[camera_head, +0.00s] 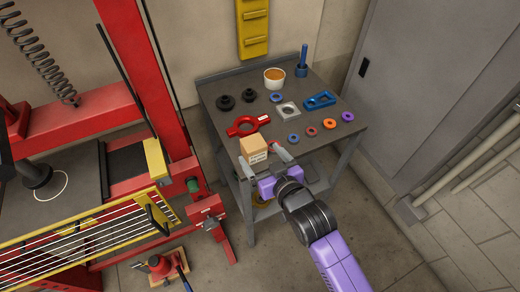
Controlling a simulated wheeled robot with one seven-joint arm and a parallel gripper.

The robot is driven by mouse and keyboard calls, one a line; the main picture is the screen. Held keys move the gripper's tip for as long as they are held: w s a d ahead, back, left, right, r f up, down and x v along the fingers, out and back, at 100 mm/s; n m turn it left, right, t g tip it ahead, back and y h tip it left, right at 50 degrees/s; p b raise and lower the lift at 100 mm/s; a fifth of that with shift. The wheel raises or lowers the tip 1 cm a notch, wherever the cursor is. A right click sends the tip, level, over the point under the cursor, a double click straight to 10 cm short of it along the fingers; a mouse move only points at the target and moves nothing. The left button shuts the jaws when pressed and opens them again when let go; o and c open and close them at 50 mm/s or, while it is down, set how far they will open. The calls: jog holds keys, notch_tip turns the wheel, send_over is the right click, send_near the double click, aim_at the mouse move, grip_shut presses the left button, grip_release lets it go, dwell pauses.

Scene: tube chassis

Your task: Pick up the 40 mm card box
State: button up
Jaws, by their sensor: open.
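The card box (253,149) is a small tan cube with a white label on its front. It stands upright on the front left part of the grey metal table (228,133). My gripper (262,157) reaches in from the lower right, with its purple body at the table's front edge. I cannot tell whether either finger touches the box. The far finger has a red part near its tip.
Several coloured rings, a blue bracket (319,100), a square metal plate (288,110), black knobs and a white cup (274,78) are on the table. A red press frame (160,80) stands left, a grey cabinet (420,80) right.

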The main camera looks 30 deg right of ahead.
aim_at(253, 143)
jog(key=shift+d+p+x, duration=0.2)
jog(key=shift+p+x, duration=0.5)
jog(key=shift+x, duration=2.8)
jog(key=shift+f, duration=0.1)
jog(key=shift+c, duration=0.4)
jog(key=c, duration=1.5)
jog(key=shift+c, duration=1.2)
